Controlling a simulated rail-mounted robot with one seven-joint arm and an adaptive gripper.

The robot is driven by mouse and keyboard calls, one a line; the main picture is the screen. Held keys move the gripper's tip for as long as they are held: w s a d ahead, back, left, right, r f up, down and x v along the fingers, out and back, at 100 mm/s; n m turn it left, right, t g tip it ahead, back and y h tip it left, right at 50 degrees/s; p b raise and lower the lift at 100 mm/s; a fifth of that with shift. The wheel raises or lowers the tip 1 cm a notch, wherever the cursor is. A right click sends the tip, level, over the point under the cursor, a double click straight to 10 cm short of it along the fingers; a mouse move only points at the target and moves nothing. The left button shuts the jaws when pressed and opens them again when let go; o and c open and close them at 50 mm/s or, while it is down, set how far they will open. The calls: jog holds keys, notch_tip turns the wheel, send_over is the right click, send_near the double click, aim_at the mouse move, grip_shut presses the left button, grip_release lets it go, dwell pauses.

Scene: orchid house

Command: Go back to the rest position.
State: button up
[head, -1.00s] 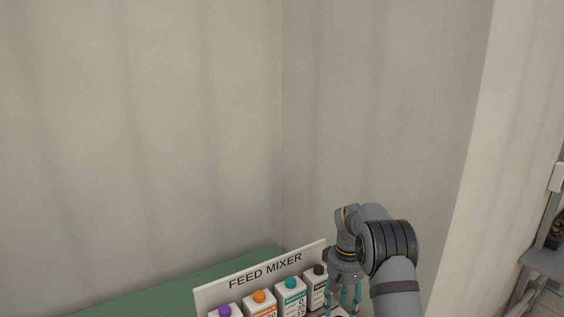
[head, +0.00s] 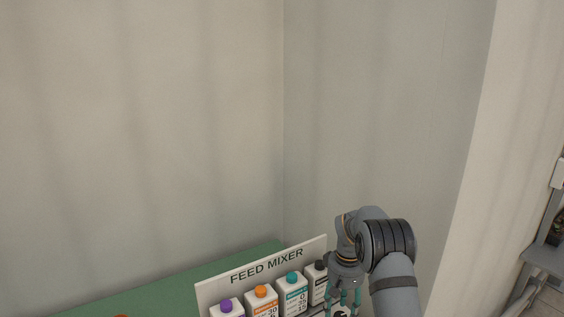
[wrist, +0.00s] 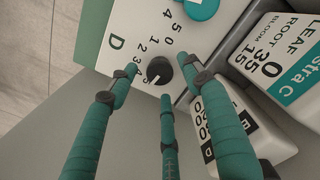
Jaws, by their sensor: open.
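My gripper (head: 343,300) is at the lower right of the head view, pointing down at the right end of the feed mixer. Its lower part is cut off by the frame edge. In the wrist view its teal fingers (wrist: 158,78) are spread open around a black dial knob (wrist: 159,70). The knob sits on a white panel marked D with numbers around it. Nothing is held between the fingers. I cannot tell whether any fingertip touches the knob.
A feed mixer sign (head: 267,266) stands behind bottles with purple, orange, teal and black caps. A teal-labelled bottle (wrist: 285,62) and a black-labelled bottle (wrist: 232,125) are close beside the fingers. A green bench top (head: 160,296) extends left. Pale walls rise behind.

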notch_tip(320, 180, up, 11)
notch_tip(320, 180, down, 13)
jog(key=shift+r, duration=0.2)
jog(key=shift+m, duration=0.9)
jog(key=m, duration=0.4)
jog(key=shift+r, duration=0.1)
jog(key=m, duration=0.4)
jog(key=m+p, duration=0.1)
jog(key=m, duration=0.4)
jog(key=shift+r, duration=0.1)
jog(key=m+p, duration=0.2)
jog(key=m, duration=0.2)
jog(key=shift+m, duration=0.3)
jog(key=shift+d, duration=0.1)
